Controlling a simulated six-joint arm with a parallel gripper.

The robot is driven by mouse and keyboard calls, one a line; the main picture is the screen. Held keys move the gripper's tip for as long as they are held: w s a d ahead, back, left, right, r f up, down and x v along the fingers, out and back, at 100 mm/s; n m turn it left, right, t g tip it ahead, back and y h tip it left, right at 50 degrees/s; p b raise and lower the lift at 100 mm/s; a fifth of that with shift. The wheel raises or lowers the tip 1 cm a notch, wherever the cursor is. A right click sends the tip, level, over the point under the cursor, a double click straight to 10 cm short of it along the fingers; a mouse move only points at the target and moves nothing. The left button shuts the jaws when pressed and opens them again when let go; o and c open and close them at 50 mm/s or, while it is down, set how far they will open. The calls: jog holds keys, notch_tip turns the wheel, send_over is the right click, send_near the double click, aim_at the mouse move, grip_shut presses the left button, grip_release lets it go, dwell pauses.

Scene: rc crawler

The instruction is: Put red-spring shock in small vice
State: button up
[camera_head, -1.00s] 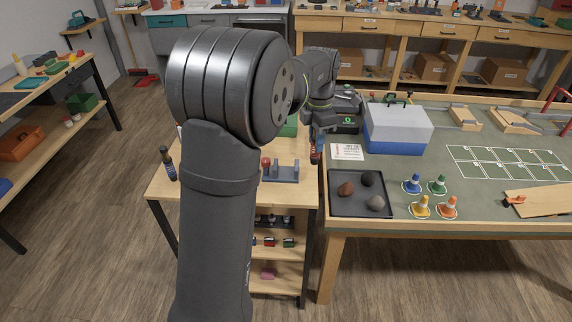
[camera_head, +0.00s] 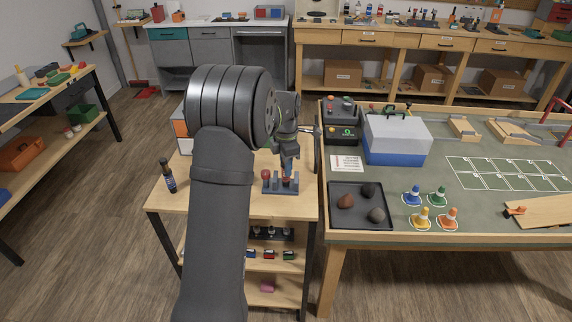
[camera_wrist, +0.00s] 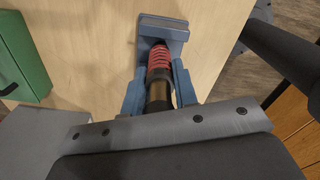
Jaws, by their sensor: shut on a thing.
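The red-spring shock (camera_wrist: 160,57) is in my gripper (camera_wrist: 158,84), between its two blue fingers, with the red coil beyond the fingertips. The small vice is a blue-grey fixture (camera_head: 281,187) with upright jaws and a red knob (camera_head: 266,175), on the wooden side table. In the head view my gripper (camera_head: 289,163) is right over the vice, pointing down. In the wrist view the shock's far end overlaps the blue-grey vice (camera_wrist: 163,27). I cannot tell whether it sits between the jaws or just above them.
The green-topped bench (camera_head: 450,205) adjoins on the right, with a tray of rocks (camera_head: 340,221), small cones and a blue-and-white box (camera_head: 397,140). A green box (camera_wrist: 22,55) shows at the wrist view's left.

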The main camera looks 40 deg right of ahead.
jog(key=o, duration=1)
jog(key=shift+f, duration=0.1)
notch_tip(320, 180, up, 12)
jog(key=shift+r, duration=0.2)
jog(key=shift+f, duration=0.1)
notch_tip(320, 180, down, 12)
jog(key=shift+f, duration=0.25)
notch_tip(320, 180, up, 3)
jog(key=shift+f, duration=0.1)
jog(key=shift+r, duration=0.65)
